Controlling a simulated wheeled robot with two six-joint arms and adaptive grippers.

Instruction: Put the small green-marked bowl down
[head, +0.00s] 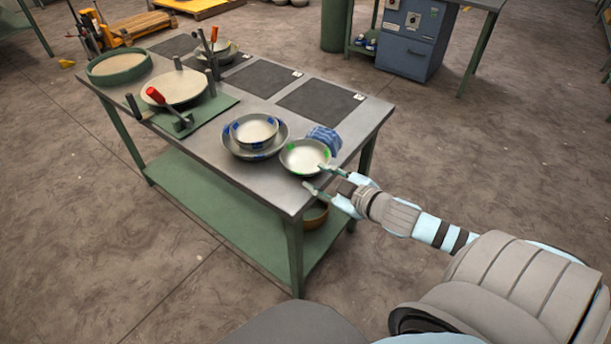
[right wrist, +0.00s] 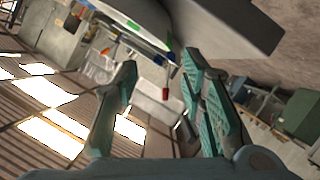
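The small green-marked bowl (head: 303,160) is upright at the near right corner of the grey-topped table (head: 265,190). It appears to rest on the tabletop. My right gripper (head: 318,178) is open at the bowl's near right side; one fingertip overlaps the rim in the head view, and I cannot tell whether it touches. In the right wrist view the two fingers (right wrist: 160,72) are spread with nothing between them. Green marks of the bowl show beyond the fingertips at the top of that view. My left gripper is not in view.
A blue-marked bowl (head: 254,128) sits in a larger blue-marked one (head: 231,149) just left. A blue patterned cloth (head: 325,138) lies behind the green-marked bowl. A cream disc (head: 174,88) and a red-handled tool (head: 168,108) are farther left. Dark mats (head: 320,99) line the back.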

